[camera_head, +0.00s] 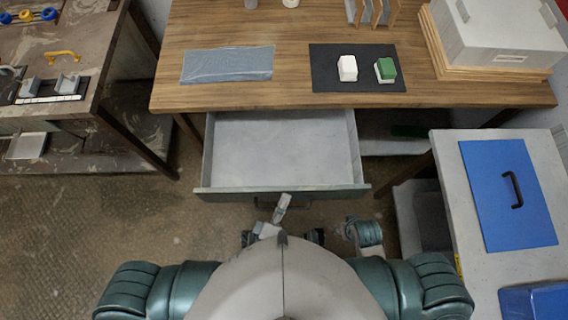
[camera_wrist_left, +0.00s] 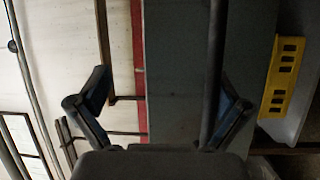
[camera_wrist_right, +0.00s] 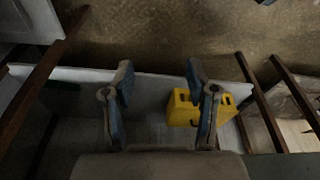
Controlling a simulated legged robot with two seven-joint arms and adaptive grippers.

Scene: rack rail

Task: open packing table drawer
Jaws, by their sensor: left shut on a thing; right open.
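The packing table (camera_head: 300,93) has a wooden top. Its drawer (camera_head: 285,145) is pulled out toward me, and the inside looks empty. The grey-green drawer front (camera_head: 235,194) faces me; it also fills the middle of the left wrist view (camera_wrist_left: 180,65). My left gripper (camera_head: 281,208) is at the drawer front. In the left wrist view, a dark handle bar (camera_wrist_left: 214,75) runs between its fingers, against the right one, and the gripper is shut on it. My right gripper (camera_wrist_right: 160,90) is open and empty, low in front of the table.
A side table at right holds a blue panel (camera_head: 508,195) with a black handle. A workbench (camera_head: 95,60) stands at left. On the packing table are a clear bag (camera_head: 228,64), a black mat (camera_head: 325,80) and a grey box (camera_head: 500,38). A yellow item (camera_wrist_right: 180,108) is on a low shelf.

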